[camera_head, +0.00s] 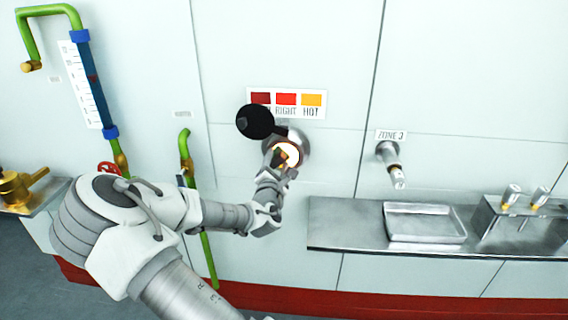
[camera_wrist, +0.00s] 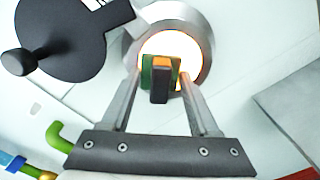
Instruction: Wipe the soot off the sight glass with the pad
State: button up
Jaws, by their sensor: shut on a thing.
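The sight glass (camera_head: 291,151) glows bright white-orange inside a round metal rim on the white wall. It also shows in the wrist view (camera_wrist: 185,47), partly hidden behind the pad. My gripper (camera_wrist: 161,82) is shut on the pad (camera_wrist: 147,74), a small green piece with a black and orange block. The pad is in front of the lower part of the glass; I cannot tell whether it touches. In the head view my gripper (camera_head: 279,160) is at the glass, and the pad is hard to make out. No soot can be told apart on the bright glass.
A round black cover (camera_head: 256,121) with a knob is swung to the upper left of the glass. A colour chart (camera_head: 287,102) is above. To the right are a metal nozzle (camera_head: 390,160) and a shelf (camera_head: 335,226) with a tray (camera_head: 424,208). A green-piped gauge (camera_head: 84,84) is left.

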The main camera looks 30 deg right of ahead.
jog(key=shift+w+a, duration=0.55)
jog(key=shift+a, duration=0.25)
jog(key=shift+s, duration=0.1)
jog(key=shift+p+v, duration=0.5)
jog(key=shift+v, duration=2.45)
jog(key=shift+s, duration=0.1)
jog(key=shift+p+v, duration=0.3)
jog(key=shift+v, duration=1.15)
